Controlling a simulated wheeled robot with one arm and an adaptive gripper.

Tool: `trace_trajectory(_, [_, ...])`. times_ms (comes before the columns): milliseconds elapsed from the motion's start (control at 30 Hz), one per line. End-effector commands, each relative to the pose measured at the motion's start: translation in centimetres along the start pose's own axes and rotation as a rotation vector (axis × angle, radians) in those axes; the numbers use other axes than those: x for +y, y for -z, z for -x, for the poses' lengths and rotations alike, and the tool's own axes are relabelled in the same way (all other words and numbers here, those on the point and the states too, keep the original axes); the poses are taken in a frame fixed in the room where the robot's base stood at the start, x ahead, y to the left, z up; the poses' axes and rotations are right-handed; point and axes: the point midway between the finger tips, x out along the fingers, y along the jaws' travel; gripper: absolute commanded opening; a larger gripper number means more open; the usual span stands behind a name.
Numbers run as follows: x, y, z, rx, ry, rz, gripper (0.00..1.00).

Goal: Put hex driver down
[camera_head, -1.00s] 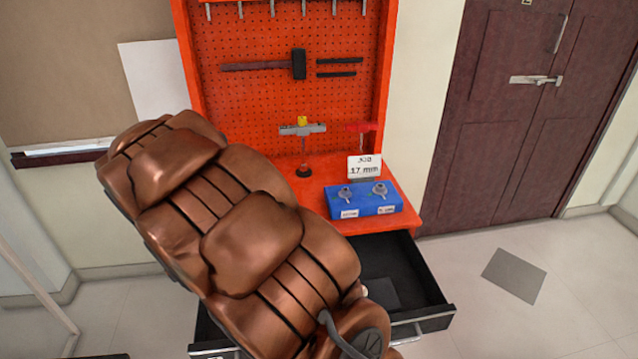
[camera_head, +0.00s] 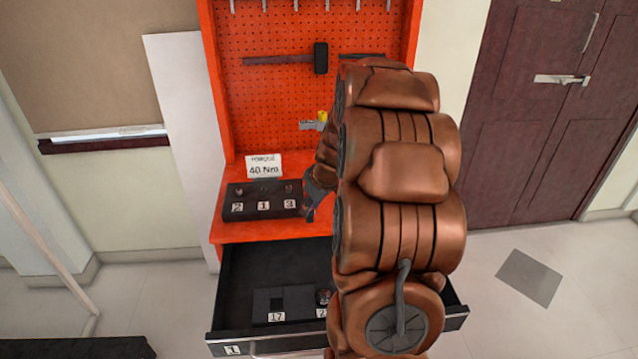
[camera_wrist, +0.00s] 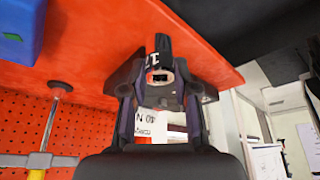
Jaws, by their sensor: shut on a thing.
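My gripper (camera_head: 310,205) is just above the orange bench, beside the right end of the black rack. In the wrist view my gripper (camera_wrist: 160,88) is closed around a small metallic piece with a dark opening, taken to be the hex driver (camera_wrist: 160,76). Most of the piece is hidden by the fingers, and its length cannot be told. The black rack (camera_head: 262,215) on the bench has labels 2, 1 and 3 and small metal pieces on its top. A sign reading 40 Nm (camera_head: 264,166) stands behind it.
The drawer (camera_head: 235,285) below the bench is open and holds a dark block (camera_head: 262,302) labelled 17. The red pegboard (camera_head: 270,95) with hanging tools rises behind. My arm covers the bench's right part. A blue block (camera_wrist: 18,30) shows in the wrist view.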

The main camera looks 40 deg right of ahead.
Motion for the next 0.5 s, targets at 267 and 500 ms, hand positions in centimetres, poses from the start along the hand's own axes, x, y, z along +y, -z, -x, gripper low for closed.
trace_trajectory(267, [6.0,-5.5,3.6,-0.002,0.007,0.007,0.00])
trace_trajectory(500, [7.7,-7.0,4.7,-0.002,0.008,0.015,0.00])
